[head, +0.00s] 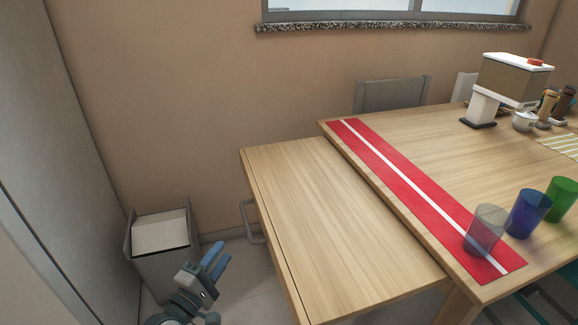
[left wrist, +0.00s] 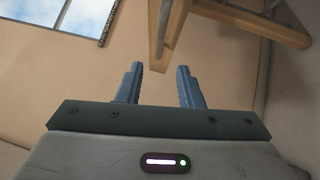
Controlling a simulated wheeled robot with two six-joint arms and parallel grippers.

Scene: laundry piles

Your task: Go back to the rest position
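My left gripper (head: 217,258) is in the lower left of the head view, above the floor, between a grey bin and the wooden table. Its two blue fingers also show in the left wrist view (left wrist: 158,84), apart with nothing between them, so it is open and empty. It touches nothing that I can see. My right gripper is in neither view.
The wooden side table (head: 320,220) is bare, with a handle on its left. The larger table (head: 430,150) bears a red runner (head: 400,185), a clear glass (head: 485,230), a blue glass (head: 528,213) and a green glass (head: 561,200). The grey bin (head: 165,270) stands by the wall.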

